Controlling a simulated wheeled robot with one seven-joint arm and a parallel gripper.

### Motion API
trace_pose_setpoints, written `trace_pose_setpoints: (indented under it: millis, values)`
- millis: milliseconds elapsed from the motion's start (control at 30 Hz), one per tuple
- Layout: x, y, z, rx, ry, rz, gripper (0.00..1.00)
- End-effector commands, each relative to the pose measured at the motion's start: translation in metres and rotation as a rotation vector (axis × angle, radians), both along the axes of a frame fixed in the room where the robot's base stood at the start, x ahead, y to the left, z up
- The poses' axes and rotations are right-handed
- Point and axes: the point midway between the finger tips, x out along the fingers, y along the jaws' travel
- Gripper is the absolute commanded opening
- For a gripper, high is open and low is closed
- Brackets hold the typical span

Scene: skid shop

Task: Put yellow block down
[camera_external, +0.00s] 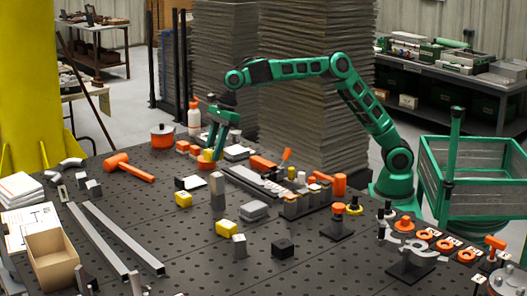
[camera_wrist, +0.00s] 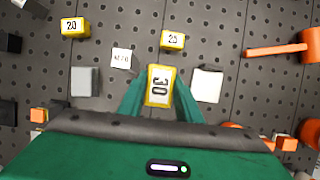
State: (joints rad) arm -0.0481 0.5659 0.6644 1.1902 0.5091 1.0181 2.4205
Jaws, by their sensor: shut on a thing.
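My gripper (camera_external: 210,148) is shut on a yellow block with a white top marked 30; the block (camera_wrist: 159,84) sits between the two green fingers in the wrist view. In the external view the held yellow block (camera_external: 207,155) shows low over the table, just above an orange piece; I cannot tell whether it touches anything below. A yellow block marked 25 (camera_wrist: 172,40) stands apart from the gripper, nearer the external camera (camera_external: 183,199). A yellow block marked 20 (camera_wrist: 75,27) stands farther off, also in the external view (camera_external: 227,228).
The dark perforated table (camera_external: 150,215) has bare patches between the pieces. A white-topped piece (camera_wrist: 207,85) and a small white-topped block (camera_wrist: 121,58) flank the held block. A tall grey block (camera_external: 217,190) stands near the gripper. An orange hammer (camera_external: 128,168) lies left.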

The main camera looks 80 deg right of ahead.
Motion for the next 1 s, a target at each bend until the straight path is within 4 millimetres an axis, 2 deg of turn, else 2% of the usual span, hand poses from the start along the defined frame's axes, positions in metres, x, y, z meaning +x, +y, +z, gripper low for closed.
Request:
trace_pose_setpoints:
  millis: [100,267,700,833,1000]
  values:
    - [0.000,-0.001,-0.016,-0.001,0.000,0.000,0.06]
    - [0.005,-0.006,-0.030,0.000,-0.001,-0.001,0.06]
    - [0.057,-0.069,-0.080,0.001,0.000,-0.001,0.06]
    - [0.069,-0.083,-0.090,0.001,0.000,-0.001,0.06]
    - [0.075,-0.090,-0.096,0.001,-0.002,0.001,0.06]
